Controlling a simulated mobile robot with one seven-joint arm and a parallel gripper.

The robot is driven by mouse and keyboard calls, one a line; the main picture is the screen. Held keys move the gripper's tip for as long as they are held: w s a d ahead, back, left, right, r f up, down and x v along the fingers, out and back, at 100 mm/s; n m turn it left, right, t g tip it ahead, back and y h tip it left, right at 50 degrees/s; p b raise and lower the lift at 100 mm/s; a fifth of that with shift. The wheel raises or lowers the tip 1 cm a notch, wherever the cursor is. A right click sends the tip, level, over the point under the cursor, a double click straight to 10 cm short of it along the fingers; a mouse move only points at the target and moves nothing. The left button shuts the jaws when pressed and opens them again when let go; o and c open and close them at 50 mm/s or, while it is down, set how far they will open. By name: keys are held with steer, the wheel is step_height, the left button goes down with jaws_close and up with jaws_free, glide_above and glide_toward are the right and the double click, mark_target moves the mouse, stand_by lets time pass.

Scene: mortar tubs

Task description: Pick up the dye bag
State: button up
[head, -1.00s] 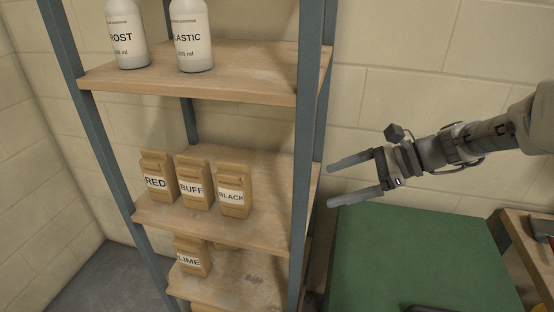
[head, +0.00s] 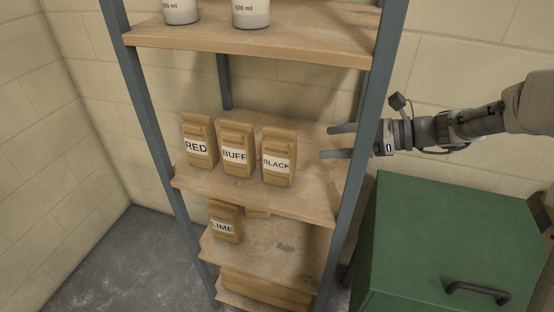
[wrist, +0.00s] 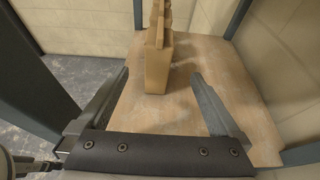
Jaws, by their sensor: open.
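Three brown paper bags with white labels stand upright in a row on the middle shelf (head: 225,193): RED (head: 198,135), BUFF (head: 236,150) and BLACK (head: 278,160). They look like the dye bags. My gripper (head: 338,142) is open and empty, to the right of the BLACK bag, with its fingers pointing left over the right end of that shelf. In the wrist view, my open gripper (wrist: 160,98) faces the row end-on. The nearest bag (wrist: 158,66) stands between and beyond the fingertips, apart from them. The bags behind it are mostly hidden.
A LIME bag (head: 225,222) stands on the shelf below. Two bottles (head: 251,12) stand on the shelf above. A blue-grey rack post (head: 368,110) is close to my gripper. A green box with a dark handle (head: 445,240) is at the right.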

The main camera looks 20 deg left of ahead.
mark_target(279, 147)
steer(key=b+x, duration=0.1)
steer(key=x, duration=1.3)
steer(key=shift+s+d+f+b, duration=0.1)
steer(key=shift+s+b, duration=0.1)
steer(key=shift+b, duration=0.2)
jaws_close()
